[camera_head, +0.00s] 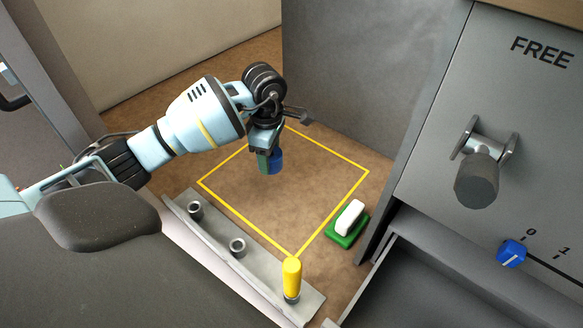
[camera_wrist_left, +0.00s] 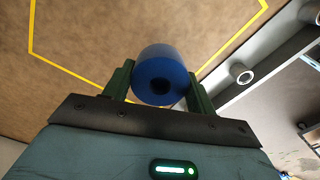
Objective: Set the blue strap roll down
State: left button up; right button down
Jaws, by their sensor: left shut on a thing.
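The blue strap roll (camera_head: 276,161) is between the fingers of my left gripper (camera_head: 268,163), over the yellow-outlined square (camera_head: 333,154) on the brown surface. My right gripper is out of view.
A grey rail with metal sockets (camera_head: 237,246) and a yellow peg (camera_head: 291,277) runs along the near side. A green block with a white top (camera_head: 347,222) lies right of the square. A grey panel marked FREE with a knob (camera_head: 478,180) and a blue switch (camera_head: 511,253) stands at right.

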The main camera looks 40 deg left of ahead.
pick_arm(q)
jog(key=shift+a+f+n, duration=0.1)
jog(key=shift+a+n, duration=0.2)
jog(key=shift+a, duration=0.2)
jog(key=shift+f+b, duration=0.4)
jog(key=shift+f, duration=4.55)
jog(key=shift+d, duration=0.1)
jog(key=shift+f, duration=0.2)
jog(key=o, duration=1.1)
notch_tip(320, 180, up, 12)
jog(key=shift+r+p, duration=0.2)
jog(key=shift+p, duration=0.35)
